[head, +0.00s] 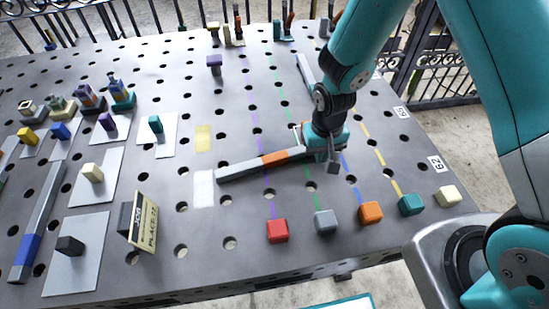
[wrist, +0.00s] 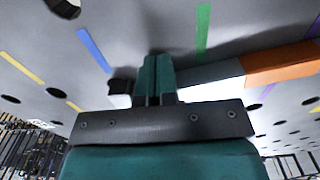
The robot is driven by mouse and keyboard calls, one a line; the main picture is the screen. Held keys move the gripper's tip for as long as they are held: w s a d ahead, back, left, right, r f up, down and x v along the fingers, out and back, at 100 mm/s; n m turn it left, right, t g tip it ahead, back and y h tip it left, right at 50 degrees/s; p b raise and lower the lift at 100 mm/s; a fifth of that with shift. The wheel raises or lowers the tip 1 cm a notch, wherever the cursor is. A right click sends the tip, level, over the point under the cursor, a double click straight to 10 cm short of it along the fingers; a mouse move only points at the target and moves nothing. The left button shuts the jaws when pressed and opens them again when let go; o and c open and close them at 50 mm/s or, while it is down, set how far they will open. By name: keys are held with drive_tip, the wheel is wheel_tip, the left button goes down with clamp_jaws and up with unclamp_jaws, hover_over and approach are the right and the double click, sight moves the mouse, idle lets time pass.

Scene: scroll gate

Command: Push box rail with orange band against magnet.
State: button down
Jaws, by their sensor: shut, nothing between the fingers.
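The grey box rail with the orange band (head: 275,158) lies on the table, slanting from the white patch up to my gripper (head: 322,152). In the wrist view its orange band (wrist: 285,64) is at right, and its grey end reaches the teal fingers of my gripper (wrist: 156,80). My gripper is shut and empty, low at the rail's right end; whether it touches the rail I cannot tell. A small dark piece (wrist: 121,86) shows just left of the fingers. I cannot tell which thing is the magnet.
A rail with a blue band (head: 27,245) lies at far left. Coloured blocks, including a red one (head: 277,230), line the front edge. A sign (head: 143,222) stands left of them. A white patch (head: 204,188) lies beyond the rail's left end.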

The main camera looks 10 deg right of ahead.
drive_tip(key=shift+w, duration=0.25)
idle(0.3)
drive_tip(key=shift+s, duration=1.3)
wheel_tip(320, 180, up, 8)
drive_tip(key=p, duration=0.6)
drive_tip(key=shift+p, duration=0.35)
